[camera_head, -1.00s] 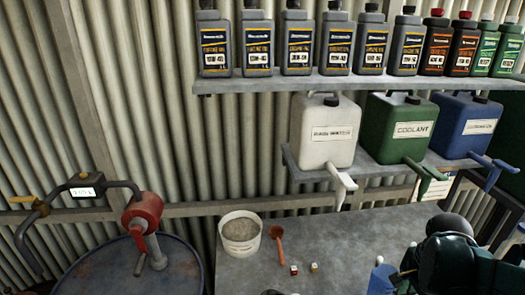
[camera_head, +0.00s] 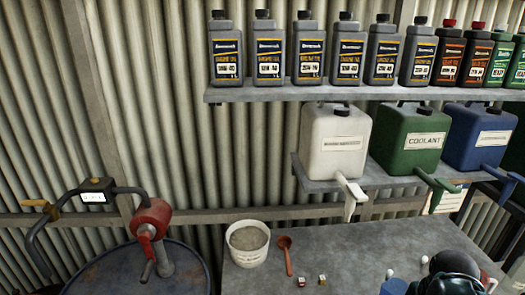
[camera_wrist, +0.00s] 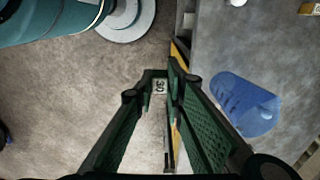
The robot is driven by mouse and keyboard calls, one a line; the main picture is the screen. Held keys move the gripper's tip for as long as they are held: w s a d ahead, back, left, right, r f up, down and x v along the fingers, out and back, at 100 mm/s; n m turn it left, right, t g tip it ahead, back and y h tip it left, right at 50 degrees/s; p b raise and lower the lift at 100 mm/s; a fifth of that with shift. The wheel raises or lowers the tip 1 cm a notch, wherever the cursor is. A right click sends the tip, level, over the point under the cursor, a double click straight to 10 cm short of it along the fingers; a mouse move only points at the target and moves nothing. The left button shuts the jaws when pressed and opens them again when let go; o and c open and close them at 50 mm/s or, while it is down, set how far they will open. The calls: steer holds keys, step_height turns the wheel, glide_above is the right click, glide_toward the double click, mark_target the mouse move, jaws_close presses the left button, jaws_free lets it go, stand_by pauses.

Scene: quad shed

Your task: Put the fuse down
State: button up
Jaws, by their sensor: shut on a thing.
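In the wrist view my gripper (camera_wrist: 161,82) is shut on a small fuse (camera_wrist: 160,87) marked "30", held between the fingertips. The fingers hide most of the fuse. It appears above the floor, close beside the edge of the grey bench. In the head view the dark teal end of my arm shows at the lower right, over the bench (camera_head: 350,245); the fingertips and the fuse cannot be made out there.
A blue cup-like thing (camera_wrist: 245,105) lies on the bench right of my gripper. A white bucket (camera_head: 247,245), an orange scoop (camera_head: 287,255), a small red block (camera_head: 301,282) and a small yellowish block (camera_head: 322,280) sit on the bench. Jugs and bottles stand on shelves behind.

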step_height(320, 180, down, 9)
stand_by(0.8)
steer(key=shift+r, duration=0.1)
steer(key=p, duration=0.1)
glide_above(351, 280)
steer(key=shift+s+d, duration=0.1)
steer(key=shift+s, duration=0.3)
stand_by(0.6)
steer(key=shift+w, duration=0.1)
steer(key=shift+w, duration=0.25)
steer(key=shift+w+f, duration=0.15)
steer(key=shift+f, duration=0.15)
steer(key=shift+f+b, duration=0.4)
steer(key=shift+f, duration=1.05)
steer(key=shift+f, duration=0.15)
